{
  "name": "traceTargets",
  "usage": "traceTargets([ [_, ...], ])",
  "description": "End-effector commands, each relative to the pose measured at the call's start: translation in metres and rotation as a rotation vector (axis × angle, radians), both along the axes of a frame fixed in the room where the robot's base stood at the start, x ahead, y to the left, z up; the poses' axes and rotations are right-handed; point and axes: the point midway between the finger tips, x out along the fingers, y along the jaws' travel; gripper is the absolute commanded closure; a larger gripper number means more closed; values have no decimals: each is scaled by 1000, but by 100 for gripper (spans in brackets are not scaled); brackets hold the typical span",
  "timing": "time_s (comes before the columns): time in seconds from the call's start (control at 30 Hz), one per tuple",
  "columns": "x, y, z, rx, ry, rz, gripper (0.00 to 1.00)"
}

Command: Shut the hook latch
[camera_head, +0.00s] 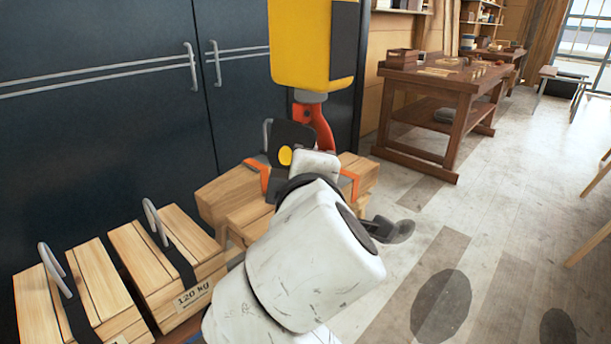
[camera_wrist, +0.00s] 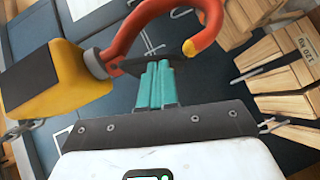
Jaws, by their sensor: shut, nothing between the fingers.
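The hook (camera_wrist: 150,18) is orange-red with a yellow tip and hangs under the yellow hoist block (camera_wrist: 55,80). In the wrist view, a thin dark latch (camera_wrist: 182,57) lies across the hook's mouth, with one end close to the tip. Whether it touches the tip I cannot tell. My gripper (camera_wrist: 155,66) is shut and empty, its teal fingers at the latch and covering its middle. In the head view, the yellow block (camera_head: 300,45) hangs above the hook (camera_head: 315,120), and my arm hides the hook's lower part and the latch.
Wooden crates with wire handles, one marked 120 kg (camera_head: 165,265), stand at lower left. Another wooden crate (camera_head: 225,200) is beneath the hook. Dark cabinet doors (camera_head: 110,110) stand behind. A workbench (camera_head: 450,90) is at the right, with clear floor (camera_head: 480,220) before it.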

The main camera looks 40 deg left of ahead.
Motion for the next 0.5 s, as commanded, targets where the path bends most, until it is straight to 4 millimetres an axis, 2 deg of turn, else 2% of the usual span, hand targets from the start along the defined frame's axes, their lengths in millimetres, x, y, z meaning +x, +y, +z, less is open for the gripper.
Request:
traceTargets([
  [0.17, -15, -13, 4, 2, -2, 1, 100],
  [0.5, -61, -54, 17, 2, 0, 2, 100],
])
